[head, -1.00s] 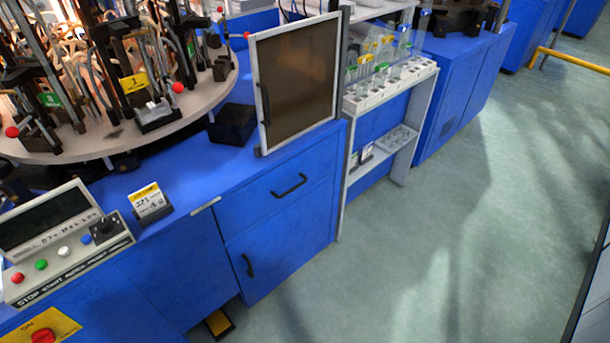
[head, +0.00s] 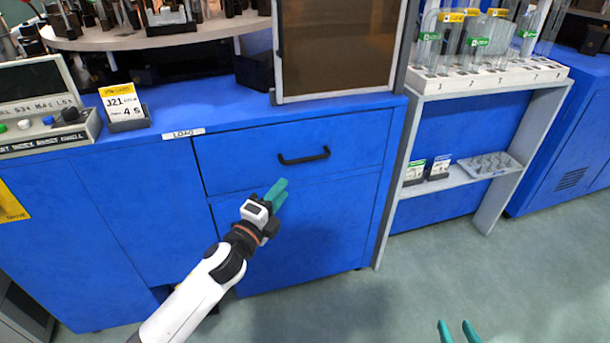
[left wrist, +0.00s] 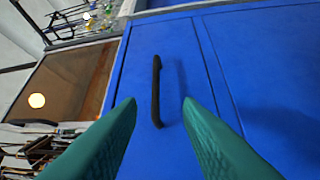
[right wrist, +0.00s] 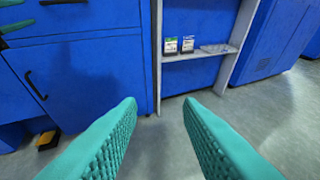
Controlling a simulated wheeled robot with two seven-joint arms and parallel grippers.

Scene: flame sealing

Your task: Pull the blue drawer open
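The blue drawer (head: 230,155) is closed, flush with the cabinet front, in the head view. Its black bar handle (head: 304,157) lies horizontal on its face. The handle also shows in the left wrist view (left wrist: 156,90), between the two fingers and beyond their tips. My left gripper (head: 277,192) is below and left of the handle in the head view, apart from it. It is open and empty in the left wrist view (left wrist: 160,108). My right gripper (head: 457,328) is low at the right, over the floor. It is open and empty in the right wrist view (right wrist: 160,105).
A framed dark panel (head: 338,45) stands on the cabinet top above the drawer. A blue door (head: 300,225) is below it. A white rack shelf (head: 485,75) with glass tubes stands to the right. The green floor (head: 520,270) before it is clear.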

